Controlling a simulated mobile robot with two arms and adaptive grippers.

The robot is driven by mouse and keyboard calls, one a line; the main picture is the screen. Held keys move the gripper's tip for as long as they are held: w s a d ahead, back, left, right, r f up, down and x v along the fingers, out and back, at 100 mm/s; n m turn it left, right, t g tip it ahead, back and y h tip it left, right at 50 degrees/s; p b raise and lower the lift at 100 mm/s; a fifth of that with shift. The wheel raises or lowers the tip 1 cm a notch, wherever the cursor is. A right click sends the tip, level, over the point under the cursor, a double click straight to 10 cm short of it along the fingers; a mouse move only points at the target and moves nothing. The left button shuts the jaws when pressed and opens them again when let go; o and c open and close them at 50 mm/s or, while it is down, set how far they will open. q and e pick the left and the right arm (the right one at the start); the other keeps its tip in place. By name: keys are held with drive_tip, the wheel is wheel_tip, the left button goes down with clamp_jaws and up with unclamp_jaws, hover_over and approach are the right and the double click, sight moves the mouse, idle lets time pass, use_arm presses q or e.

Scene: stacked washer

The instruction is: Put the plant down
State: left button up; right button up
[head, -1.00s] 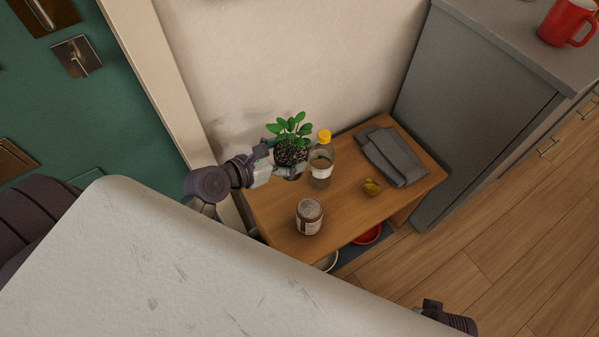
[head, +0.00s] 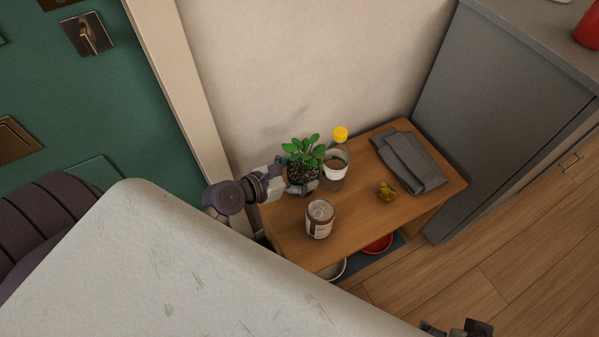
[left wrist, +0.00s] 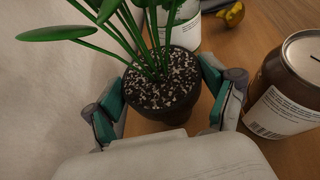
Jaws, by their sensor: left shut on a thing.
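The plant (head: 304,150) has green leaves and dark speckled soil in a small dark pot (left wrist: 165,100). My left gripper (head: 299,180) is shut on the pot, with one finger on each side in the left wrist view. The plant is upright at the back left of the wooden table (head: 352,212), close to the wall. The pot's base is hidden, so I cannot tell whether it touches the tabletop. Part of my right arm's end (head: 458,328) shows at the bottom edge; its fingers are not clear.
A yellow-capped bottle (head: 336,166) stands just right of the plant. A brown can (head: 320,219) stands in front. A small yellowish object (head: 386,192) and folded grey cloth (head: 410,162) lie further right. A grey cabinet (head: 500,110) borders the table's right side.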

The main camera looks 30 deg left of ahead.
use_arm(q)
drive_tip(key=o, duration=1.2)
drive_tip(key=shift+f, duration=0.1)
